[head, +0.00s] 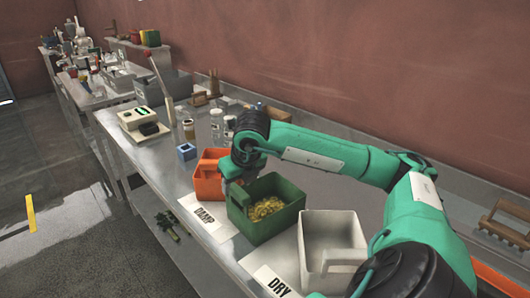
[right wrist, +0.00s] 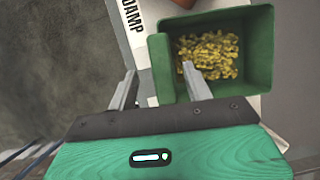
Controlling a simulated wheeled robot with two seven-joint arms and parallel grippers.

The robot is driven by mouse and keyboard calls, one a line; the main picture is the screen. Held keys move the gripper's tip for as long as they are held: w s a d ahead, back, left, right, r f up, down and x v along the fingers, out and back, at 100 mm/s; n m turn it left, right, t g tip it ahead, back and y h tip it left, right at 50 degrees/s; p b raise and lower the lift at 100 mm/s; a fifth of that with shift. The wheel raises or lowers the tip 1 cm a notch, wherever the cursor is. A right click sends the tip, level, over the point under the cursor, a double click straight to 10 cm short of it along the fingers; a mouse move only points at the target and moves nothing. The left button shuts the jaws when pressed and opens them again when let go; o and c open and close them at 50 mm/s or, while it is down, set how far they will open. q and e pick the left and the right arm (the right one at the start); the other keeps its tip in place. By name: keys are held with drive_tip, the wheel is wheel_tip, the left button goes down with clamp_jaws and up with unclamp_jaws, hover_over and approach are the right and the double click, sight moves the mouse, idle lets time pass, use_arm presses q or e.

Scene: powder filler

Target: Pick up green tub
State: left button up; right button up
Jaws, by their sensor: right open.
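The green tub (head: 272,228) stands upright on the metal bench and holds yellow pieces. In the right wrist view the green tub (right wrist: 262,50) shows from above, with its handle (right wrist: 160,62) on the left side. My right gripper (right wrist: 159,72) is open, with one finger on each side of the handle as seen from above. I cannot tell whether the fingers touch it or how far down they reach. In the head view my right gripper (head: 236,184) is at the tub's back left side, mostly hidden by my wrist. My left gripper is not in view.
An orange tub (head: 208,182) stands just behind the green one, and a white tub (head: 330,232) just in front. Paper labels DAMP (head: 205,217) and DRY (head: 275,280) lie along the bench edge. Bottles (head: 217,125), a blue block (head: 186,151) and a scale (head: 140,118) stand farther back.

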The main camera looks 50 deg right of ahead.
sight(237, 189)
drive_tip(key=shift+f, duration=0.15)
drive_tip(key=shift+w+f, duration=0.1)
drive_tip(key=shift+f, duration=0.2)
drive_tip(key=p+x, duration=0.2)
drive_tip(key=x, duration=0.2)
drive_tip(key=shift+d, duration=0.15)
drive_tip(key=shift+f, duration=0.3)
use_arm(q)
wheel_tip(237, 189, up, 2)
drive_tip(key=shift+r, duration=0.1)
use_arm(e)
clamp_jaws()
